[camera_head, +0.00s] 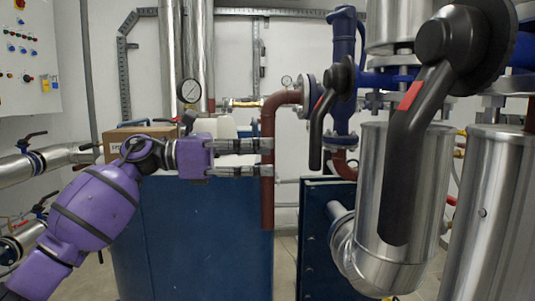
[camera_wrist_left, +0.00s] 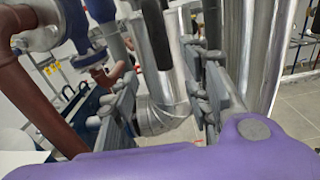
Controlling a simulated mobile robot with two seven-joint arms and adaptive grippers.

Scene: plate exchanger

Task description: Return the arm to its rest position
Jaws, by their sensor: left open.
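My left arm comes in from the left, with its purple gripper (camera_head: 266,158) extended to the right. Its two grey fingers are parallel and apart, with nothing visible between them. The fingertips overlap the dark red pipe (camera_head: 267,203) in the head view; I cannot tell whether they touch it. In the left wrist view the fingers (camera_wrist_left: 165,78) also stand apart, and a silver pipe elbow shows beyond the gap. My right gripper is not in view.
A large black valve handle (camera_head: 407,150) and a smaller one (camera_head: 317,130) hang at the right, near silver cylinders (camera_head: 398,190). A blue tank (camera_head: 195,240) stands below the gripper. A cardboard box (camera_head: 112,142), pipes and a control panel (camera_head: 27,58) are at the left.

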